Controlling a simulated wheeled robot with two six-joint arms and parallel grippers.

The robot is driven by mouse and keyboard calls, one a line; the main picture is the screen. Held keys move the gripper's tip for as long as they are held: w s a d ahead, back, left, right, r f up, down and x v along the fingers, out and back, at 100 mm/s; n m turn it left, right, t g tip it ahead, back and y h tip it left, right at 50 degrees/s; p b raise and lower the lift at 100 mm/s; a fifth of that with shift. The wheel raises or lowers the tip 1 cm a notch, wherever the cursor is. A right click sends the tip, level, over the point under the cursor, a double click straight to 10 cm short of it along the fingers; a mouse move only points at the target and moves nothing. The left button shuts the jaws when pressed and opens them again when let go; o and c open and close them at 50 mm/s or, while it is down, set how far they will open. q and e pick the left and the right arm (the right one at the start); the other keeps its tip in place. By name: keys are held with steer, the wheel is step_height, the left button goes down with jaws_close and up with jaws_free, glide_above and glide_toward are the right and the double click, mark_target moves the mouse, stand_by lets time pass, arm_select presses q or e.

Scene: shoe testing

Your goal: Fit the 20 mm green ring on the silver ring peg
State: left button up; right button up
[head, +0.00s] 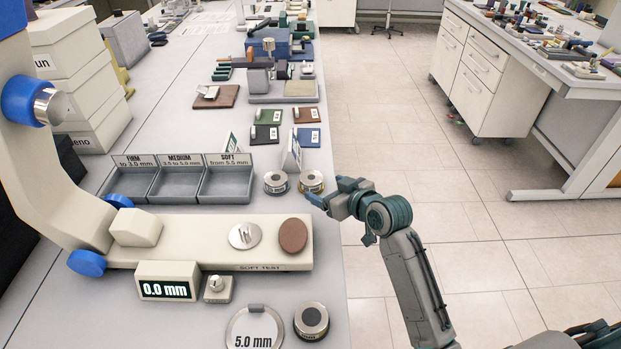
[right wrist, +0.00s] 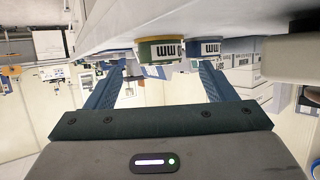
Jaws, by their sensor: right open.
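Two short round ring-like pieces stand side by side near the table's right edge, a brass-toned one (head: 311,182) and a silver one (head: 275,183). In the right wrist view the nearer piece has a green band and yellowish rim (right wrist: 160,52), and the other has a blue band (right wrist: 207,48). My right gripper (head: 328,198) is open at the brass-toned piece, its fingers pointing left; no grip on it shows. A silver disc with upright parts (head: 243,236) lies on the cream tester's arm; I cannot tell whether it is the silver ring peg. My left gripper is out of view.
The cream tester (head: 180,258) fills the near left. Grey sorting trays (head: 178,192) stand behind it. A small card stand (head: 292,152) is just behind the round pieces. A dark-topped silver cylinder (head: 311,320) is near the front.

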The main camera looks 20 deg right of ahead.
mark_target(318, 184)
steer(key=p+x, duration=0.2)
steer(key=x, duration=0.3)
steer(key=shift+w+a, duration=0.1)
steer(key=shift+w, duration=0.2)
steer(key=shift+w+f, duration=0.15)
steer(key=shift+w, duration=0.05)
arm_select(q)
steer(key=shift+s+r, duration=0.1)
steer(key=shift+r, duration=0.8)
arm_select(e)
steer(key=c, duration=1)
steer(key=shift+c, duration=0.2)
